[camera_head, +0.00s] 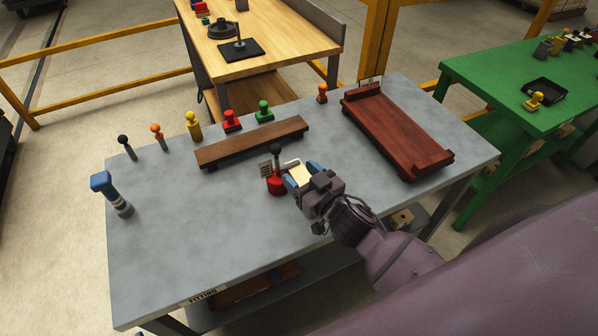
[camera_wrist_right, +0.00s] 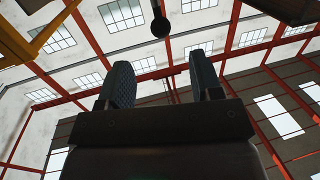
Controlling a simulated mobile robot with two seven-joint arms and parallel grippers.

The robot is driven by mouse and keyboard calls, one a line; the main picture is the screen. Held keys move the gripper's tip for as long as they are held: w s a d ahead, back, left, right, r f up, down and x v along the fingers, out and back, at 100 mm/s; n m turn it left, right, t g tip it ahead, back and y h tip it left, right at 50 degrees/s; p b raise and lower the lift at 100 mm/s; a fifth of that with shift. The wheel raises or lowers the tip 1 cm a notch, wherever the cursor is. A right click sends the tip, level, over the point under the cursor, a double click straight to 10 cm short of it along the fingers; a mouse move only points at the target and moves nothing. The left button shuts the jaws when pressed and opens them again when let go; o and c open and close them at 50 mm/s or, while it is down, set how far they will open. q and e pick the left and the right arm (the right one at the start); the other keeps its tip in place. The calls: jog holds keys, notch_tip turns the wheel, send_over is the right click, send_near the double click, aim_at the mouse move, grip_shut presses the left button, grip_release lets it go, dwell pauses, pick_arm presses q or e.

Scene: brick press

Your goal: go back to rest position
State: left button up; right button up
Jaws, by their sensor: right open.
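My right gripper (camera_head: 300,174) is over the front middle of the grey table (camera_head: 180,240), with its blue-padded fingers spread. In the right wrist view its two fingers (camera_wrist_right: 158,85) stand apart with nothing gripped between them. Just left of the fingertips in the head view stands a red piece (camera_head: 277,185) with a black ball knob (camera_head: 276,149). A dark ball on a stem also shows beyond the fingers in the wrist view (camera_wrist_right: 161,27). I cannot tell whether the fingers touch the red piece. My left gripper is not in view.
A brown plank (camera_head: 252,142) and a reddish wooden tray (camera_head: 400,130) lie on the table. Several coloured knobbed pieces line its back edge, and a blue-topped tool (camera_head: 103,184) stands at left. The front left is clear. A green table (camera_head: 510,80) stands at right.

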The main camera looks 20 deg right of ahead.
dwell(0.3)
jog(key=s+d+f, duration=0.1)
jog(key=s+f, duration=0.1)
jog(key=s+d+f+g+h, duration=0.1)
jog(key=f, duration=0.1)
jog(key=s+d+f+m+h, duration=0.1)
jog(key=s+f, duration=0.1)
jog(key=shift+s+d+g, duration=0.3)
jog(key=shift+s+g, duration=0.05)
jog(key=shift+g, duration=0.05)
jog(key=s+d+f+g+h, duration=0.2)
jog(key=s+d+f+g, duration=0.1)
jog(key=s+f, duration=0.4)
jog(key=s+d, duration=0.1)
jog(key=s, duration=0.2)
jog(key=shift+s+d+m, duration=0.15)
jog(key=shift+s+m, duration=0.15)
jog(key=shift+s, duration=0.1)
jog(key=shift+f, duration=0.1)
